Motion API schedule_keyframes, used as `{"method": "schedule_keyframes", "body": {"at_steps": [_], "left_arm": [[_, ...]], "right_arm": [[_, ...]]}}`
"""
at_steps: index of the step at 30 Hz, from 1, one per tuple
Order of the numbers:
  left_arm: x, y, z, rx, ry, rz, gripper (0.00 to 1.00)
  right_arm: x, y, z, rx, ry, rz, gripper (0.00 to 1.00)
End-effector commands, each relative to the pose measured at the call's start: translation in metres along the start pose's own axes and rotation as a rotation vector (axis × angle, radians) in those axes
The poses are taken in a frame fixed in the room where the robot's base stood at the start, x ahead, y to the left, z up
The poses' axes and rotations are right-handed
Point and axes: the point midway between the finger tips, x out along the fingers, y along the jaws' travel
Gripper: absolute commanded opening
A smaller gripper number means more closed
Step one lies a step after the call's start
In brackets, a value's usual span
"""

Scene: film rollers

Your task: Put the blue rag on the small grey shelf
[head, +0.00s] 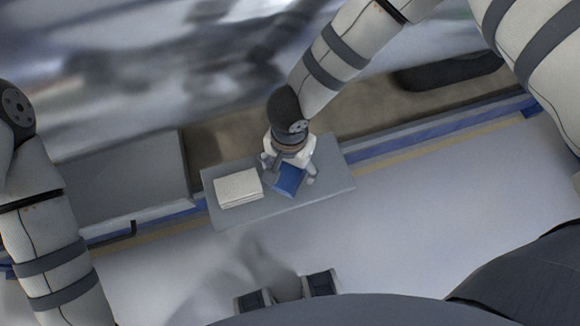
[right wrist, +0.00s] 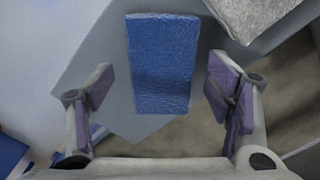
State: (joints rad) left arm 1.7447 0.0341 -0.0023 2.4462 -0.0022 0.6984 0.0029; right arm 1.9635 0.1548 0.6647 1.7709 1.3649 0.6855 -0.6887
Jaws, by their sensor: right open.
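The blue rag (head: 289,180) is a flat, folded rectangle on the right part of the small grey shelf (head: 335,182). In the right wrist view the rag (right wrist: 162,62) lies on the shelf's grey surface (right wrist: 95,62), with one end close to the shelf edge. My right gripper (head: 288,172) is over the rag, pointing down, with its fingers apart. In the right wrist view its two fingers stand on either side of the rag, with gaps between them and it. My left arm is at the left, but its gripper is outside the picture.
A folded whitish cloth (head: 238,188) lies on the left part of the shelf; its corner shows in the right wrist view (right wrist: 250,15). A larger grey box-like surface (head: 120,180) stands left of the shelf. The pale floor (head: 420,220) in front is clear.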

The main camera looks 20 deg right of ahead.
Motion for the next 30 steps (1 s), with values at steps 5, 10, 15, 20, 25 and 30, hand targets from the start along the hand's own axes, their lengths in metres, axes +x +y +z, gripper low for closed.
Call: {"method": "schedule_keyframes", "body": {"at_steps": [5,10,15,20,25,30], "left_arm": [[-0.013,0.0,-0.005,-0.001,0.031,0.002,0.73],[-0.02,0.001,-0.008,-0.001,0.048,0.003,0.73],[-0.022,0.001,-0.009,-0.002,0.053,0.003,0.73],[-0.022,0.001,-0.008,-0.002,0.051,0.003,0.73],[-0.021,0.001,-0.008,-0.002,0.051,0.003,0.73],[-0.021,0.001,-0.008,-0.002,0.051,0.003,0.73]], "right_arm": [[-0.056,-0.002,-0.002,-0.001,0.008,-0.009,0.73],[-0.093,-0.001,-0.001,0.0,0.005,-0.006,0.73],[-0.107,0.0,0.0,0.0,0.002,-0.001,0.73],[-0.096,0.013,0.0,-0.028,0.017,0.019,0.73],[-0.021,0.129,0.018,-0.321,0.07,0.111,0.73],[-0.003,0.253,0.082,-0.612,-0.126,0.128,0.73]]}}
